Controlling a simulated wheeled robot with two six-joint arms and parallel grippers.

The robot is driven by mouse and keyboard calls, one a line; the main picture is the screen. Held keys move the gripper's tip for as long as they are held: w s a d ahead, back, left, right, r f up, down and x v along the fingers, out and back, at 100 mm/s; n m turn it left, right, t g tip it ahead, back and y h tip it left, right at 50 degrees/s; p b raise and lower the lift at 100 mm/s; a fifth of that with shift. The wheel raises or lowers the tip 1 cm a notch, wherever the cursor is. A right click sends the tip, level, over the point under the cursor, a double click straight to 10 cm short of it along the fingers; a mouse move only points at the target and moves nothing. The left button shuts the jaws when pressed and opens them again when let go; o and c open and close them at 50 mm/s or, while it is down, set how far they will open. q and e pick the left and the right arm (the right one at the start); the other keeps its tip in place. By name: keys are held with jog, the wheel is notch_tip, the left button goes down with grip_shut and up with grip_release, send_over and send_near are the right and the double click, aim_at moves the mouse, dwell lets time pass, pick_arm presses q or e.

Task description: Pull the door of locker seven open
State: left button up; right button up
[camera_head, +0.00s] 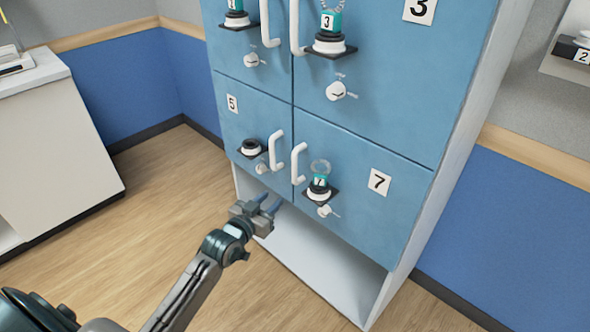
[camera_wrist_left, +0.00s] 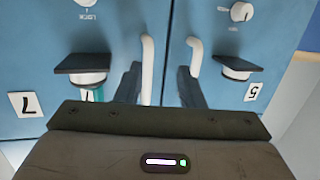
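The door of locker seven (camera_head: 350,222) is the blue lower right door, shut flush, with a "7" label (camera_head: 380,182). Its white bar handle (camera_head: 298,163) is on its left edge. A black ledge (camera_head: 320,192) on it carries a round base with a teal tag marked 7, and a white knob (camera_head: 325,210) sits below. My left gripper (camera_head: 268,204) is open and empty, in front of and below the handles. In the left wrist view, the locker seven handle (camera_wrist_left: 147,70) appears between its fingers (camera_wrist_left: 159,86); contact cannot be told. My right gripper is out of view.
Locker five's door (camera_head: 240,128) and handle (camera_head: 276,150) are close at the left. Lockers above, including door three (camera_head: 385,75), are shut. An open white space (camera_head: 320,260) lies beneath the doors. A white counter (camera_head: 55,150) stands left; the wooden floor between is clear.

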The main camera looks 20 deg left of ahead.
pick_arm(q)
jog(key=t+h, duration=0.1)
send_near(293, 165)
jog(key=shift+m, duration=0.3)
jog(key=w, duration=0.3)
jog(key=w+d, duration=0.1)
jog(key=w, duration=0.6)
jog(key=shift+w+d+f, duration=0.1)
jog(key=shift+w+d, duration=0.25)
jog(key=shift+w, duration=0.05)
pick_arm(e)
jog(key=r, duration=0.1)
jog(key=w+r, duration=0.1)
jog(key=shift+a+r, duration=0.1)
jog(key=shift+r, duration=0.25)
pick_arm(q)
grip_shut()
